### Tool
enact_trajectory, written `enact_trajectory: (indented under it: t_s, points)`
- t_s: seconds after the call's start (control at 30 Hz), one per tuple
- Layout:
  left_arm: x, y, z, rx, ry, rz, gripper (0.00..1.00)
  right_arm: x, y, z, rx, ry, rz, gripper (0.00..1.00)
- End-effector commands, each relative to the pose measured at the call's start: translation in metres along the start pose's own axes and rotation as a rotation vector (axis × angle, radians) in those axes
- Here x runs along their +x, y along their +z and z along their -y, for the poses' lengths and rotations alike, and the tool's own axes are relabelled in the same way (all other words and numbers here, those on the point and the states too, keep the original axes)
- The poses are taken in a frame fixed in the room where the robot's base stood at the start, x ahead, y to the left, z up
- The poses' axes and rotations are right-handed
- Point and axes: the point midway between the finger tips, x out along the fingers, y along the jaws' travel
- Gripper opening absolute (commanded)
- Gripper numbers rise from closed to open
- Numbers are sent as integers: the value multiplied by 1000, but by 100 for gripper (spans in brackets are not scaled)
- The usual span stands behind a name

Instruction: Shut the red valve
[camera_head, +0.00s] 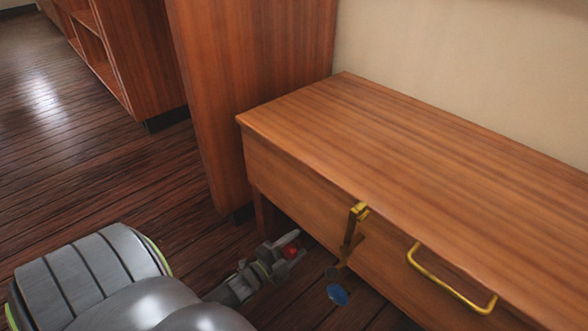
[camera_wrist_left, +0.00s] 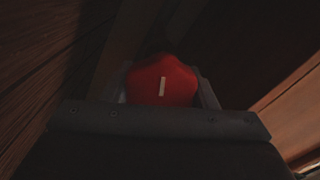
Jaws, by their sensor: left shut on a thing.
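The red valve (camera_head: 290,251) is a small red knob low down beneath the front of the wooden bench. My left gripper (camera_head: 285,245) is at it, shut on the knob. In the left wrist view the red valve (camera_wrist_left: 163,82) fills the space between the fingers and shows a short pale mark standing nearly upright. The fingers are partly hidden behind the gripper body and the view is dark. My right gripper does not show in either view.
A tall wooden cabinet (camera_head: 245,60) stands behind. The floor at left is clear.

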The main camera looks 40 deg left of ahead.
Motion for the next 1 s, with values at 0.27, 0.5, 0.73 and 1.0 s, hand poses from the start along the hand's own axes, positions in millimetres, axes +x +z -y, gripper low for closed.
enact_trajectory:
  t_s: [0.27,0.5,0.73,1.0]
  points:
    - [-1,0,-2,262,1,1,30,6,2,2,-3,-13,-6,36]
    - [0,0,-3,490,2,1,30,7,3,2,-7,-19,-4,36]
    - [0,1,-5,709,2,1,30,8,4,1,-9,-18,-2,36]
    - [-1,2,-6,965,2,0,30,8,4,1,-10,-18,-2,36]
